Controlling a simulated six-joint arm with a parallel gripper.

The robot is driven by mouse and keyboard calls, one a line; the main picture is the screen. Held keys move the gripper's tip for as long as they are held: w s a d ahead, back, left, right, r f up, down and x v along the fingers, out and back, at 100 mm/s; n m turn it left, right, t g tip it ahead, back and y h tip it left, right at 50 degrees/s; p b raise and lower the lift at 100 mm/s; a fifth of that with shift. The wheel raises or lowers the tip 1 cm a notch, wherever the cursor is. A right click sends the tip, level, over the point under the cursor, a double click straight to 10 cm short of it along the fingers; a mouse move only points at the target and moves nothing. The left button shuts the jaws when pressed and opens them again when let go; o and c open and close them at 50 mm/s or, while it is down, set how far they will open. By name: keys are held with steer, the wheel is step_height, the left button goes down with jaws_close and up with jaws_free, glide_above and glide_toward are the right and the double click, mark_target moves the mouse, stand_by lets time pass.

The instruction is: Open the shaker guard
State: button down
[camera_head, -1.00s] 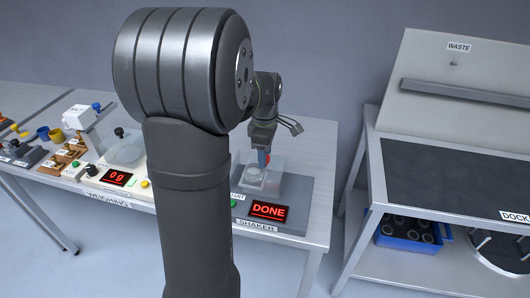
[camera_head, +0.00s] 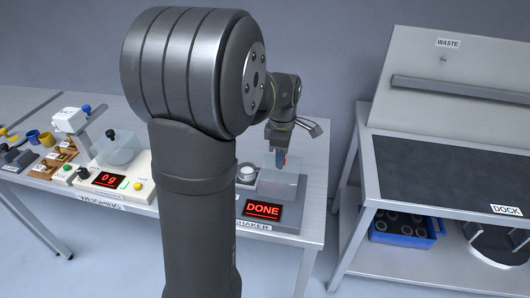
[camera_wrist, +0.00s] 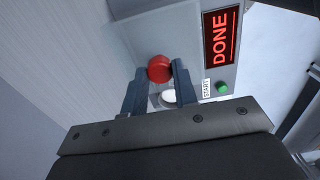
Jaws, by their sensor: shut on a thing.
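The shaker (camera_head: 262,224) is a grey unit on the bench with a red DONE display (camera_head: 263,210), which also shows in the wrist view (camera_wrist: 220,38). Its clear guard (camera_head: 283,187) sits over the right part of the shaker. A round pale-lidded vessel (camera_head: 246,172) stands to the left of the guard, outside it. My gripper (camera_head: 281,158) is above the guard, shut on the guard's red knob (camera_wrist: 159,68). In the wrist view the knob is between the two fingertips (camera_wrist: 160,76). The clear walls are hard to make out there.
A green START button (camera_wrist: 222,88) is beside the display. The weighing station (camera_head: 135,183) with a clear cover stands left on the bench. The dock bench (camera_head: 440,170) is to the right across a gap, with a blue crate (camera_head: 405,235) below.

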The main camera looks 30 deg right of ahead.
steer(key=shift+s+d, duration=0.45)
steer(key=shift+d, duration=0.05)
steer(key=c, duration=1.1)
jaws_free()
steer(key=shift+c, duration=0.2)
steer(key=shift+r, duration=0.1)
step_height(320, 180, up, 17)
steer(key=shift+r, duration=0.15)
